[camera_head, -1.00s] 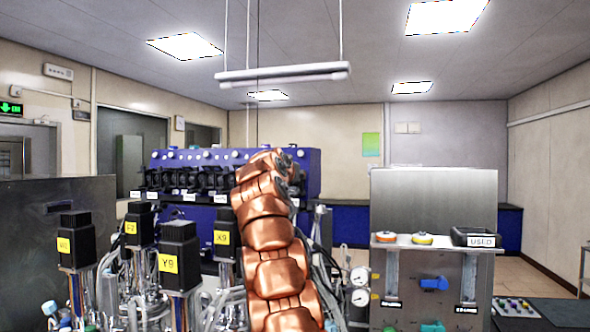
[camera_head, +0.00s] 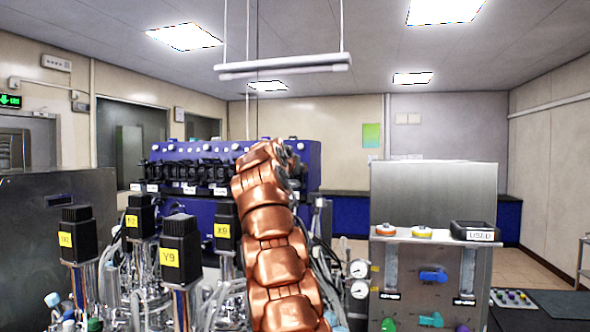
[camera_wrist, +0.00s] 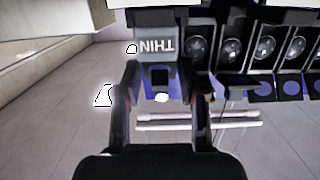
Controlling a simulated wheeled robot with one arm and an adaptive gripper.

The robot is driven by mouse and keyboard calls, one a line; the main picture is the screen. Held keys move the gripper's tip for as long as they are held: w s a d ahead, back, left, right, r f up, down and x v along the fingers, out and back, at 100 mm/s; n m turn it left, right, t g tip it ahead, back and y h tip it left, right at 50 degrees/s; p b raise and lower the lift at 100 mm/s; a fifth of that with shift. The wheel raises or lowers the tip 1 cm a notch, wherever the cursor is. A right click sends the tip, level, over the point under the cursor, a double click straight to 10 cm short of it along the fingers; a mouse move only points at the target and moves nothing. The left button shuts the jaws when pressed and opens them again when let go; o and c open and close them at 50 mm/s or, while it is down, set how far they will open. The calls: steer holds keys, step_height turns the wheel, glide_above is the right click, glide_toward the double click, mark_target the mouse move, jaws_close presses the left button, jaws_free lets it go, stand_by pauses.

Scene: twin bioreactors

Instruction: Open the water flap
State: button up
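No part in view is labelled as the water flap, so I cannot tell which it is. The blue machine (camera_head: 305,165) stands at the back with a row of black units and small white labels. My copper arm rises in front of it in the head view and hides part of it; the gripper itself is not visible there. In the wrist view my gripper (camera_wrist: 162,90) has its two dark fingers spread apart. Contact cannot be told.
Black-topped motors with yellow labels, one marked Y9 (camera_head: 180,245), stand among tubing at left. A steel panel (camera_head: 435,190) stands at right, with a blue valve handle (camera_head: 433,276), gauges (camera_head: 359,269) and a black tray marked USED (camera_head: 474,230).

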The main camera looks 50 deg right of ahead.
steer(key=shift+a, duration=0.1)
steer(key=v, duration=1.2)
stand_by(0.6)
steer(key=shift+f, duration=0.1)
